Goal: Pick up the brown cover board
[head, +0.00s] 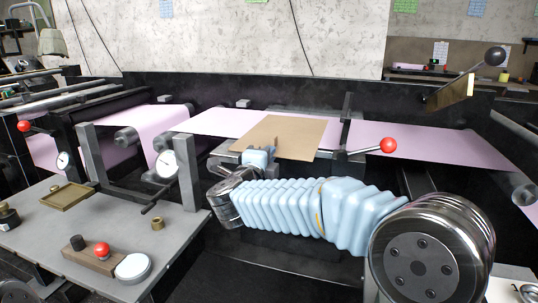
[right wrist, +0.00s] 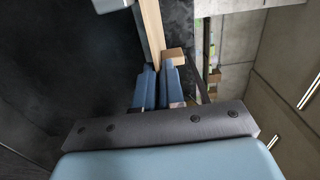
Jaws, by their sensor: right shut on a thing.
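The brown cover board (head: 290,136) is a flat tan rectangle in the middle of the head view, over the pink sheet. I cannot tell whether it touches what is beneath it. My right gripper (head: 272,148) is at the board's near left edge, shut on it. In the right wrist view, the blue fingers (right wrist: 159,84) close together at the end of the board (right wrist: 152,32), which shows edge-on as a narrow tan strip. My left gripper is not in view.
The pink sheet (head: 420,141) runs across the machine behind and beside the board. A red-knobbed lever (head: 388,145) stands just right of the board. A grey side table (head: 60,218) at left holds a small brown tray (head: 68,197) and a wooden block (head: 93,259).

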